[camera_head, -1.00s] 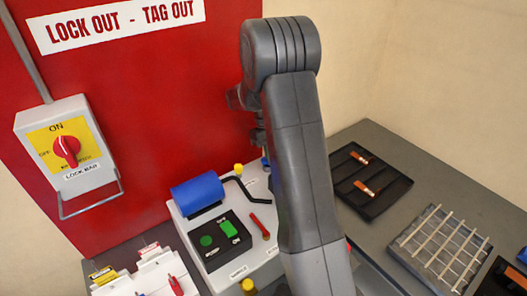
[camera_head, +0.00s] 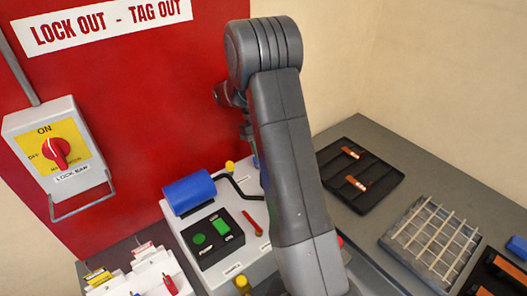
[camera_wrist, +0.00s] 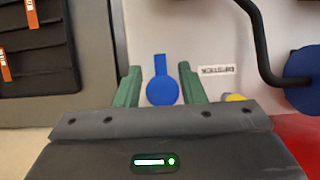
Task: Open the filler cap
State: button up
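A round blue cap (camera_wrist: 162,91) with a straight blue tab shows in the wrist view, on the white top of a machine. It looks like the filler cap, but I can read no label for it. My gripper (camera_wrist: 159,75) has its two green fingers apart, one on each side of the cap. Small gaps seem to remain, and I cannot tell whether either finger touches it. In the head view a bit of the blue cap (camera_head: 255,160) shows beside my arm, which hides the gripper's fingers.
A "DIPSTICK" label (camera_wrist: 216,70) and a yellow knob (camera_wrist: 235,97) lie right of the fingers. A bent black pipe (camera_wrist: 259,45) and a blue motor (camera_head: 189,194) stand nearby. A red panel (camera_head: 150,100) rises behind. A black tray (camera_head: 382,190) lies to the right.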

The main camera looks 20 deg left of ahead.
notch_tip(320, 180, up, 10)
jog(key=b, duration=0.2)
jog(key=shift+f, duration=0.1)
dwell(0.4)
notch_tip(320, 180, down, 10)
jog(key=shift+r+p, duration=0.1)
jog(key=shift+p, duration=1.1)
jog(key=shift+f+b, duration=0.4)
jog(key=shift+s+d+t+y+b, duration=0.15)
jog(key=shift+d+t+y+b, duration=0.2)
jog(key=shift+y, duration=0.35)
